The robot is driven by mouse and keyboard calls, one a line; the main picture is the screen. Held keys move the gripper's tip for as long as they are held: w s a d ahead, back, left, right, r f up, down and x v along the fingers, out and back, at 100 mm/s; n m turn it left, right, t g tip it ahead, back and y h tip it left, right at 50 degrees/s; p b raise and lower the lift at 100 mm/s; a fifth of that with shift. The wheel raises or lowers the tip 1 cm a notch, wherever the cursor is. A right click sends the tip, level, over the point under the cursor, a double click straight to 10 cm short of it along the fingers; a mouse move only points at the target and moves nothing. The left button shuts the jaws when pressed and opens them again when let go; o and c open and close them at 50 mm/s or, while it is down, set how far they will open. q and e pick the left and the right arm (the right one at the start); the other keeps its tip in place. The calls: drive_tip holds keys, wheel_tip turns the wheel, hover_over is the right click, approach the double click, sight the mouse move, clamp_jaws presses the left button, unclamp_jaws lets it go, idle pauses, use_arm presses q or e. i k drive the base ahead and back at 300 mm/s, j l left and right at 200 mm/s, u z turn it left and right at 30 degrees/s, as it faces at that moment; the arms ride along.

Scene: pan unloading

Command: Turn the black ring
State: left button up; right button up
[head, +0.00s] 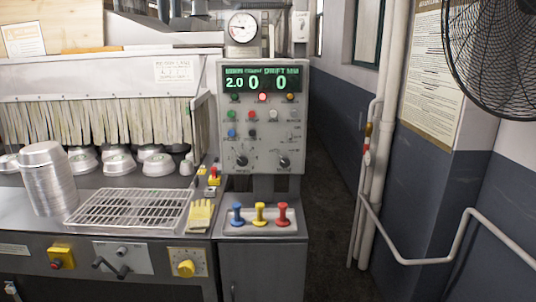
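The grey control panel (264,120) stands upright in the middle of the head view. Low on its face are two black round knobs, a left knob (240,160) and a right knob (284,162), each with dial markings around it. I cannot tell which part is the black ring; no separate ring stands out at this size. Neither of my grippers is in view, and nothing touches the panel.
Blue (237,214), yellow (260,214) and red (283,214) levers stand below the panel. Left are a wire rack (132,208), stacked pans (48,180) and yellow gloves (201,215). A fan (495,55) and pipe rail (415,262) are right. Floor beside the panel is clear.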

sight(57, 261)
drive_tip(key=u, duration=1.4)
